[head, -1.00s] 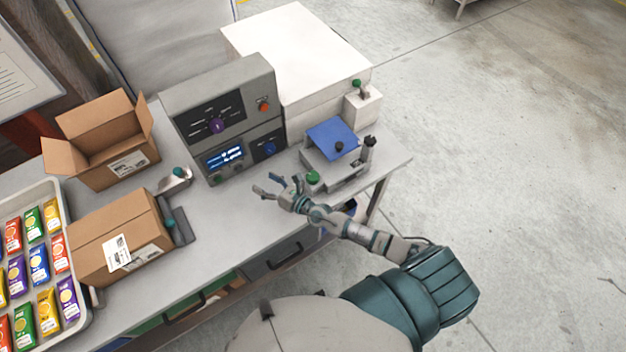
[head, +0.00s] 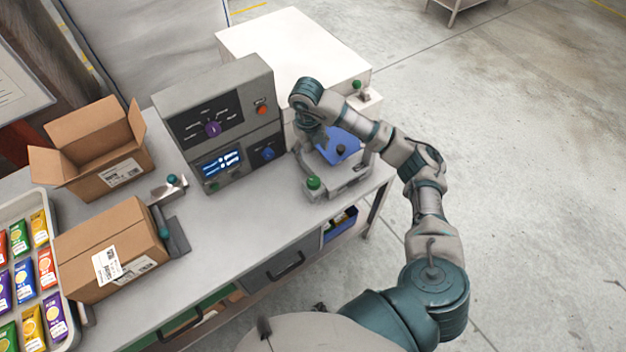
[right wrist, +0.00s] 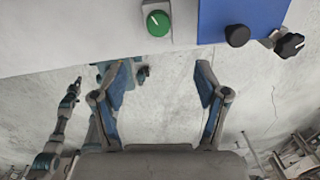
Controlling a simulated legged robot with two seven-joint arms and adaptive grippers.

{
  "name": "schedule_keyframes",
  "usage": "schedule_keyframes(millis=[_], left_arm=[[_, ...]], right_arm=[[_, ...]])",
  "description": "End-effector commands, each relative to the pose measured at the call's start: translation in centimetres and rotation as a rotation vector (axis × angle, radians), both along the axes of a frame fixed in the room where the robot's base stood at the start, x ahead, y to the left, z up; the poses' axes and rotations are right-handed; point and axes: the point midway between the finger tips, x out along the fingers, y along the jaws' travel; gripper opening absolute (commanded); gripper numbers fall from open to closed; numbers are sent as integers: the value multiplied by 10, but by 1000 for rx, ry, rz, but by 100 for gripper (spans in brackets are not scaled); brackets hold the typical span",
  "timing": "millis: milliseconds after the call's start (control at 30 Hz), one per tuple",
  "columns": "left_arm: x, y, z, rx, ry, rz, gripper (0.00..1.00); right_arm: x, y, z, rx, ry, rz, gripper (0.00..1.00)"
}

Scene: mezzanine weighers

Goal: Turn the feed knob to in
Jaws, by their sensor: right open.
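A grey control box (head: 222,88) stands on the bench with a purple knob (head: 213,129) on its upper panel and a blue knob (head: 268,153) beside its lit display (head: 221,163). Their labels are too small to read, so I cannot tell which knob is the feed knob. A green knob (head: 313,183) with a white pointer line sits on the small device right of the box; it also shows in the right wrist view (right wrist: 158,22). My right gripper (head: 310,143) is over that device, its fingers largely hidden in the head view. In the right wrist view its jaws (right wrist: 161,82) are open and empty.
The device has a blue plate (head: 341,146) and a black knob (head: 341,150). Cartons (head: 110,250) and a tray of colored packets (head: 70,335) are on the left. Bench surface in front of the control box is clear.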

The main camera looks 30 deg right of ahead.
Motion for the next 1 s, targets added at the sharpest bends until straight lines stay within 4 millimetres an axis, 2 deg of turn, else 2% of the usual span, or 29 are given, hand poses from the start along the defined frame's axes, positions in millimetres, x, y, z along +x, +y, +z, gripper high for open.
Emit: schedule_keyframes(millis=[100,600,800,1000], left_arm=[[-1,0,-2,0,1,0,0],[-1,0,13,0,1,0,0],[-1,0,15,0,2,0,0],[-1,0,15,0,2,0,0]], right_arm=[[-1,0,-25,4,7,2,73],[-1,-6,-136,4,4,4,73],[0,-8,-159,4,3,3,73],[0,-8,-165,5,0,4,73]])
